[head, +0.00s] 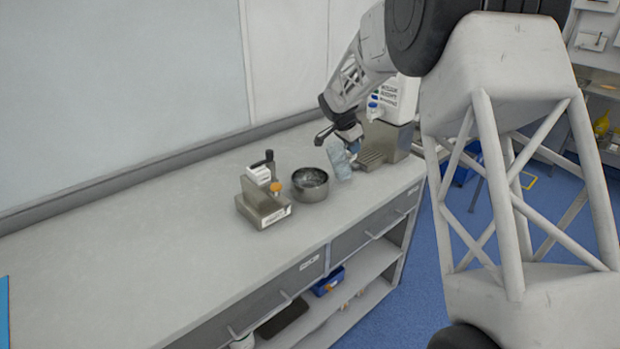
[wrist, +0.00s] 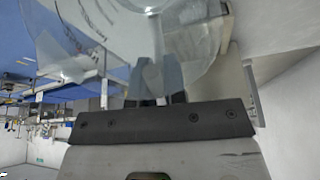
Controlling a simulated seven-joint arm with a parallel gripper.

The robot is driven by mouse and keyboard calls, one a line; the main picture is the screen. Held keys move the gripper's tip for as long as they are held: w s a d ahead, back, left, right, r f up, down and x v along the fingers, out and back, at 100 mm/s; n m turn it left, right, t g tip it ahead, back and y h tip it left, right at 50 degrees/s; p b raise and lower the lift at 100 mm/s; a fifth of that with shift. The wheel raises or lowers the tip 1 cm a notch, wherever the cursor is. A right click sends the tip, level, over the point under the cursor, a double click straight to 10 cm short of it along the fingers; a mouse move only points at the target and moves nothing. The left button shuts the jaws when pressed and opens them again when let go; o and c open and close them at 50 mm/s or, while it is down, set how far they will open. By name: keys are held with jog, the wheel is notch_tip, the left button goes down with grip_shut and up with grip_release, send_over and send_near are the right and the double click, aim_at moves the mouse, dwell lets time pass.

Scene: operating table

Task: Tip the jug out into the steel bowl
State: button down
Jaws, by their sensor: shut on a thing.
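The clear jug (head: 341,160) is held by my gripper (head: 350,147), just right of the steel bowl in the head view. It looks tilted, with its lower end near the bowl's right rim; I cannot tell if they touch. The jug also fills the top of the wrist view (wrist: 190,40), where my gripper's fingers (wrist: 156,75) are shut on it. The steel bowl (head: 311,192) stands on the bench and shows something pale or shiny inside. Whether liquid is in the jug or flowing from it is too small to tell.
A metal device with an orange knob (head: 264,205) stands just left of the bowl. The bench top (head: 130,250) is clear to the left and front.

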jog(key=shift+s+a+r+t+h, duration=0.3)
jog(key=shift+s+a+t+h, duration=0.1)
jog(key=shift+a+h, duration=0.2)
jog(key=shift+s+a+r+t+h, duration=0.3)
jog(key=shift+a+r+h, duration=0.15)
jog(key=shift+r, duration=0.1)
jog(key=shift+s+a+r+t+h, duration=0.25)
jog(key=shift+a+r+h, duration=0.15)
jog(key=shift+r, duration=0.1)
jog(key=shift+s+a+t+h, duration=0.35)
jog(key=shift+t+h, duration=0.2)
jog(key=shift+h, duration=0.2)
jog(key=shift+a+r+t+h, duration=0.1)
jog(key=shift+a+t+h, duration=0.15)
jog(key=shift+t+h, duration=0.25)
jog(key=shift+s+a+r+t+h, duration=0.3)
jog(key=shift+a+r+t+h, duration=0.2)
jog(key=shift+h, duration=0.25)
jog(key=shift+s+a+r+t+h, duration=0.35)
jog(key=shift+r+h, duration=0.2)
jog(key=shift+h, duration=0.2)
jog(key=shift+s+a+r+t+h, duration=0.1)
jog(key=shift+s+a+r+h, duration=0.15)
jog(key=shift+r, duration=0.25)
jog(key=shift+s+a+r+t+h, duration=0.15)
jog(key=shift+a+r, duration=0.15)
jog(key=shift+r, duration=0.25)
jog(key=shift+s+a+r+t+h, duration=0.15)
jog(key=shift+a+r, duration=0.15)
jog(key=shift+r, duration=0.2)
